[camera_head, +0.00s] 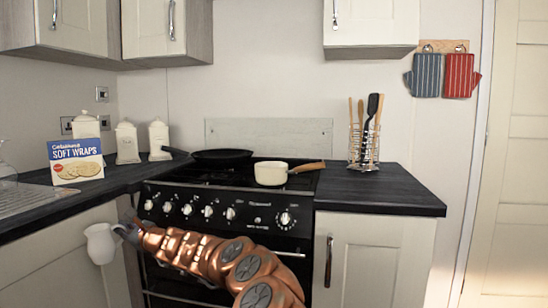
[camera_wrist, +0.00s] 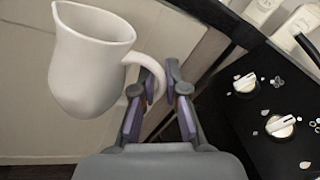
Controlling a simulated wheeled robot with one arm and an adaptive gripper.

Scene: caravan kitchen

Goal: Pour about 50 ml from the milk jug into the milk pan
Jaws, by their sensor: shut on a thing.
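The white milk jug (camera_head: 101,244) hangs in front of the left cabinet, below counter height. My gripper (camera_head: 128,230) is shut on its handle at the jug's right side. In the wrist view the jug (camera_wrist: 90,62) shows its open mouth and spout, and my gripper's fingers (camera_wrist: 159,92) close around the handle. The jug looks roughly upright; its contents cannot be seen. The cream milk pan (camera_head: 270,173) stands on the right part of the hob, its wooden handle pointing right. The pan is well to the right of the jug and higher, and its inside is hidden.
A black frying pan (camera_head: 222,155) sits at the back of the hob (camera_head: 215,176). The oven's knobs (camera_wrist: 281,126) are near my gripper. A Soft Wraps box (camera_head: 76,161) and white canisters (camera_head: 127,142) stand on the left counter. A utensil rack (camera_head: 364,147) stands on the right counter.

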